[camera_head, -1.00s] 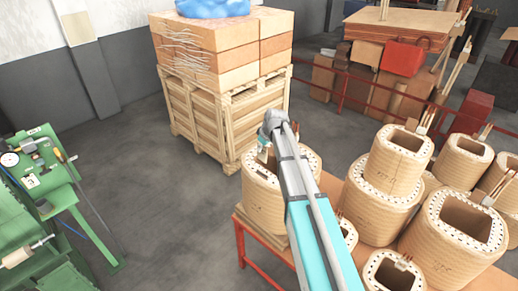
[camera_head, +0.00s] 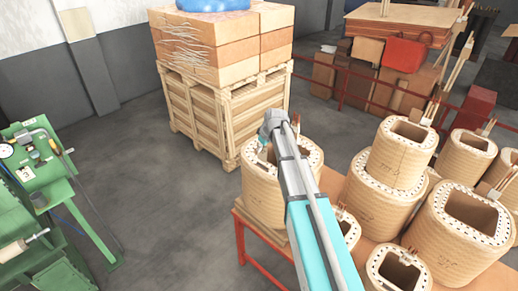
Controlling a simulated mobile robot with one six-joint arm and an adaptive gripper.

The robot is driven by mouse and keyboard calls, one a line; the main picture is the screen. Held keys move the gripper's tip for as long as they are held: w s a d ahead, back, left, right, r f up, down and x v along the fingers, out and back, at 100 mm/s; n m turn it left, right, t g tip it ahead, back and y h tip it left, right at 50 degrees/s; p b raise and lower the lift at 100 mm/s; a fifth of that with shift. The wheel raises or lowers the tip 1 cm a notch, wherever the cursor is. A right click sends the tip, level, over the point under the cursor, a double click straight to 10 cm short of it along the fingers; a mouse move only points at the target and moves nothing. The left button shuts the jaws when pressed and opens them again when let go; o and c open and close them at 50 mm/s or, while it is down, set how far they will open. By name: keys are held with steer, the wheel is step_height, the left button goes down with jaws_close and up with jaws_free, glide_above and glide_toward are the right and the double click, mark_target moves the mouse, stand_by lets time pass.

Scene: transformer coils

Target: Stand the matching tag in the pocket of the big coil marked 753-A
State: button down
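Several tan wound coils with dotted top rims stand on an orange-framed table. My gripper (camera_head: 262,145) is small and partly hidden by my arm. It is over the left side of the large coil (camera_head: 263,195) at the table's left end. I cannot tell whether its fingers are open, or whether they hold a tag or touch the coil. Other big coils are a stacked one (camera_head: 398,168) and one at the right (camera_head: 455,240). Faint handwriting shows on some coils, too small to read, so I cannot tell which is 753-A. My arm hides part of the left coil.
A green machine (camera_head: 35,165) with a gauge stands at the left. A wooden crate pallet (camera_head: 225,115) loaded with boxes stands behind the left coil. A red rail (camera_head: 362,104) runs behind the table (camera_head: 240,240). Grey floor is free between machine and table.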

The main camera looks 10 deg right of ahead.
mark_target(261, 159)
steer(key=shift+f+b, duration=3.05)
steer(key=shift+f, duration=0.2)
steer(key=c, duration=0.7)
jaws_free()
